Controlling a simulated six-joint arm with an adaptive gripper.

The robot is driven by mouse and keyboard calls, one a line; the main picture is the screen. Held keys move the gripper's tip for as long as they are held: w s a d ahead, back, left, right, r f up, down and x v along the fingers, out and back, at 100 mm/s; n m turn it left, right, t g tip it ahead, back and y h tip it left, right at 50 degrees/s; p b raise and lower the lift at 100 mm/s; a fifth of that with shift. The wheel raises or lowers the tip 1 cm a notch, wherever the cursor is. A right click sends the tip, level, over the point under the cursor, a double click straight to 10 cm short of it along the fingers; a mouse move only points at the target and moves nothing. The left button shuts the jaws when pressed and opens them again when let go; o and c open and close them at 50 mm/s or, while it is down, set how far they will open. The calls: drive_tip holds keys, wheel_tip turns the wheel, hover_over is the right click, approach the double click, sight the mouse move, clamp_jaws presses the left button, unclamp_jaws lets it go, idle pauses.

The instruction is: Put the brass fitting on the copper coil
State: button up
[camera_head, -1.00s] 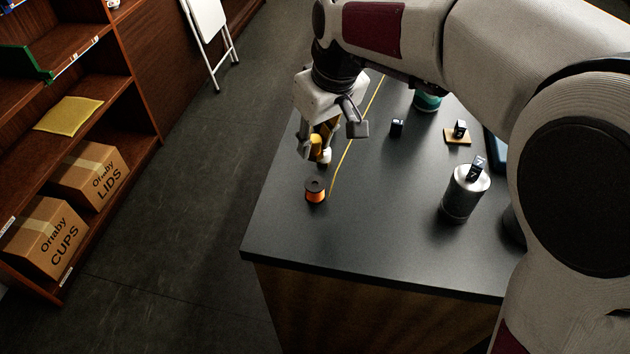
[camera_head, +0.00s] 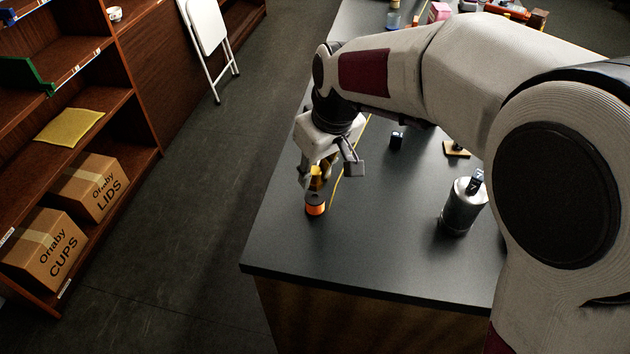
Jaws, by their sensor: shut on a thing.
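The copper coil (camera_head: 316,209) is a small orange spool with a dark top, standing upright near the left edge of the dark table. My gripper (camera_head: 316,185) points down just above and behind it, shut on a small golden-yellow piece, which looks like the brass fitting (camera_head: 316,178). The fingers partly hide the fitting. Its lower end is close to the coil's top, and I cannot tell whether they touch.
A metal canister (camera_head: 462,209) with a small black block (camera_head: 477,180) on top stands to the right. Another black block (camera_head: 396,140) and a wooden pad (camera_head: 456,148) lie farther back. A yellow line (camera_head: 349,150) runs behind the coil. The front of the table is clear.

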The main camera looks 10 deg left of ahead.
sight(316, 182)
drive_tip(key=shift+f, duration=1.55)
drive_tip(key=shift+f, duration=0.15)
drive_tip(key=o, duration=1.1)
drive_tip(key=shift+o, duration=0.2)
drive_tip(key=shift+v, duration=3.9)
